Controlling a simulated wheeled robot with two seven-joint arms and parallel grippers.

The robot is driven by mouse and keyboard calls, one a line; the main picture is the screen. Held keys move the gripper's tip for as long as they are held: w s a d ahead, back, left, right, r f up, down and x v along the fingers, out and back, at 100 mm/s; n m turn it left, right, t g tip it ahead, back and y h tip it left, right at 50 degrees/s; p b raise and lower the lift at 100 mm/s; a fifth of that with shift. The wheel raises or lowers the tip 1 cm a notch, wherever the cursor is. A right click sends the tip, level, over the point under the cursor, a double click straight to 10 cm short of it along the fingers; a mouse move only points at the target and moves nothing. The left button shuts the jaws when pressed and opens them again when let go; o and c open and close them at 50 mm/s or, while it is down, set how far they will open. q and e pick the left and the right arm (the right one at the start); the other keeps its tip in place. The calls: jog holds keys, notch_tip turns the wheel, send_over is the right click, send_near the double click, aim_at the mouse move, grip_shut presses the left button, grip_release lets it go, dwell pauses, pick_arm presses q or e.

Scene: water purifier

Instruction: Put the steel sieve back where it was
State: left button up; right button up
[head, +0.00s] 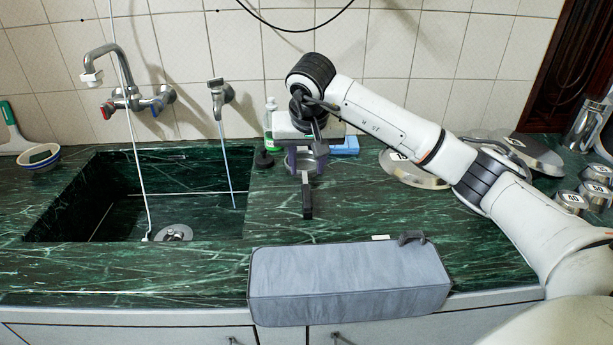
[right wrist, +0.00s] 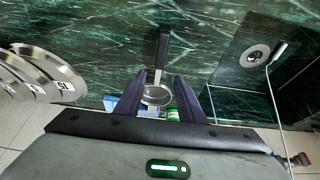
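The steel sieve (right wrist: 157,95) has a round bowl and a long black handle. In the right wrist view its bowl lies between the spread fingers of my right gripper (right wrist: 160,76), and its handle points away past the fingertips. A gap shows between the bowl and the right-hand finger, so the gripper is open around the sieve. In the head view my right gripper (head: 306,172) points down over the counter right of the sink, and the black handle (head: 307,198) of the sieve sticks out toward the front. The gripper hides most of the bowl. My left gripper is not in view.
The sink (head: 105,205) opens at the left. A bottle (head: 270,120) and a blue sponge (head: 345,145) stand behind the gripper. Steel lids (head: 410,172) and numbered steel pieces (head: 572,202) lie at the right. A grey box-shaped thing (head: 345,285) is at the front edge.

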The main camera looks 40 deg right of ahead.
jog(key=v, duration=0.4)
jog(key=shift+r, duration=0.15)
dwell(0.4)
